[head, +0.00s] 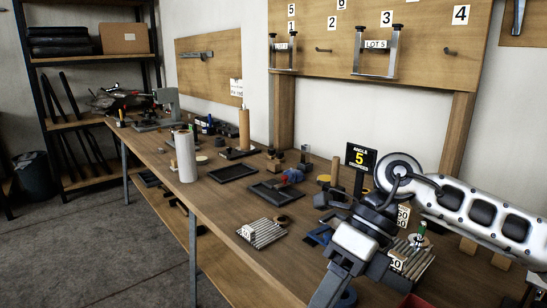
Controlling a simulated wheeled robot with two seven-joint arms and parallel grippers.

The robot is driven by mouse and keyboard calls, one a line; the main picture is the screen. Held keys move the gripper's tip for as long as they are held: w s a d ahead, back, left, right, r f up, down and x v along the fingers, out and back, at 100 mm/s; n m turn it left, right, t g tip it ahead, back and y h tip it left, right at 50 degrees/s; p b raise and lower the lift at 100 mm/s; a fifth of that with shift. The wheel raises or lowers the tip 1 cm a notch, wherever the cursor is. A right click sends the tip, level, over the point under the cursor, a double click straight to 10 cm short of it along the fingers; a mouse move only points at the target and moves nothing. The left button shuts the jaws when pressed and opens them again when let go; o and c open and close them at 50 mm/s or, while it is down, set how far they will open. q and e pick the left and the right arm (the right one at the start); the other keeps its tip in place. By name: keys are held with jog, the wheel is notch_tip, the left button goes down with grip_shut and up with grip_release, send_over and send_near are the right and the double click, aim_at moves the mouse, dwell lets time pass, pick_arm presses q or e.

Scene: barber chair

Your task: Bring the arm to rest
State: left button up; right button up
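A long white arm (478,215) with dark oval cut-outs slopes down to the right from a round pivot disc (398,172). A black curved rod or handle hangs at the disc. A black sign (360,158) reading "ANGLE 5" in yellow stands to the disc's left. My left gripper (384,208) reaches up from the bottom, with its dark front end close below the disc and rod. Its fingers merge with the dark parts there, so I cannot tell whether they touch or hold anything. My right gripper is not in view.
The wooden bench (215,195) carries black trays (233,172), a white cylinder (185,157) and a ribbed block (262,232). Another ribbed block (412,262) and a green-topped part (421,232) crowd the space below the white arm. The floor (90,240) at left is clear.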

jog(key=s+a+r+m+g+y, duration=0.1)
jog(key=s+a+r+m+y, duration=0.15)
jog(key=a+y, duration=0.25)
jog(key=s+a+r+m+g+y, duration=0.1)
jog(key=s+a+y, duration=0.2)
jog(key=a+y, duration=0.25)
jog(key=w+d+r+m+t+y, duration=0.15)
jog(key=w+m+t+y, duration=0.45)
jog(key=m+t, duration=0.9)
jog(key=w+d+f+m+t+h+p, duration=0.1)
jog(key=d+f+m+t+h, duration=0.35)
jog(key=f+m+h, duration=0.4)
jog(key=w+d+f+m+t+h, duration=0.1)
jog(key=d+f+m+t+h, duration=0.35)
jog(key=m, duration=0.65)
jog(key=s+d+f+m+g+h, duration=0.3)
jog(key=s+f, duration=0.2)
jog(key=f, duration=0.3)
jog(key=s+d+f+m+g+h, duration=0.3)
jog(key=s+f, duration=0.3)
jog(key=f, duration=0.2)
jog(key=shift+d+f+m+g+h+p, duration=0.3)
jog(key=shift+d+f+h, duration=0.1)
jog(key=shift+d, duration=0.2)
